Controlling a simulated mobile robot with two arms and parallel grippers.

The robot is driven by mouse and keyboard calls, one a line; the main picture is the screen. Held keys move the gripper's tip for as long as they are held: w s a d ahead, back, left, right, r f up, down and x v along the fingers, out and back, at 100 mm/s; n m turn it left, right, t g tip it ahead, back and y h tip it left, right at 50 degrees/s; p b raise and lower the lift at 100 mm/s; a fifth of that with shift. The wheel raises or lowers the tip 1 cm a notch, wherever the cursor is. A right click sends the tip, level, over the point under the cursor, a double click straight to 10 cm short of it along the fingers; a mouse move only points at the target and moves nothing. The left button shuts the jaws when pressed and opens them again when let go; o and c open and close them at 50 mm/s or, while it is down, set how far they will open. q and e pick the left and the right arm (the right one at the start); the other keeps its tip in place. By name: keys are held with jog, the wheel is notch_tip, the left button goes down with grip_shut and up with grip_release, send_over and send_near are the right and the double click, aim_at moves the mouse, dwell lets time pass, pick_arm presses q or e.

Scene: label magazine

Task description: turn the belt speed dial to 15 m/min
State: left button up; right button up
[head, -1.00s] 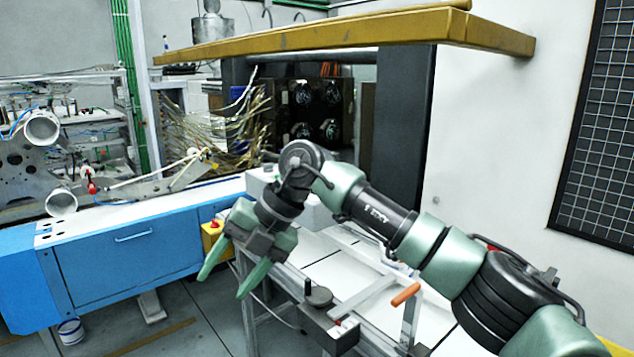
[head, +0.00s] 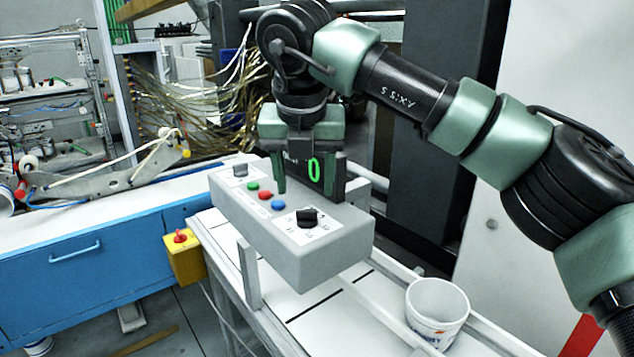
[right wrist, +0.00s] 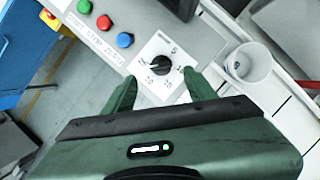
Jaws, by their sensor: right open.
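The belt speed dial seems to be the black knob (head: 307,217) on a white scale plate, at the near right end of the grey control box (head: 300,262). In the right wrist view the knob (right wrist: 155,67) has numerals around it, among them a 5 and a 20; its setting is too small to read surely. My right gripper (head: 306,188) is open and empty, over the box behind the knob in the head view. In the right wrist view its fingers (right wrist: 160,85) point toward the dial, one each side, apart from it. My left gripper is out of view.
Green, red and blue buttons (head: 265,195) sit beside the dial, with a grey knob (head: 240,171) at the box's far end. A yellow emergency-stop box (head: 184,262) is left. A white tub (head: 437,305) stands right. The blue cabinet (head: 85,265) is further left.

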aim_at(307, 210)
jog(key=x, duration=0.3)
jog(key=shift+s+p, duration=0.3)
jog(key=shift+p, duration=0.05)
jog(key=x, duration=0.2)
jog(key=shift+w+f, duration=0.25)
jog(key=shift+w, duration=0.1)
jog(key=shift+w+f, duration=0.15)
jog(key=shift+f, duration=0.2)
jog(key=c, duration=1.2)
grip_shut()
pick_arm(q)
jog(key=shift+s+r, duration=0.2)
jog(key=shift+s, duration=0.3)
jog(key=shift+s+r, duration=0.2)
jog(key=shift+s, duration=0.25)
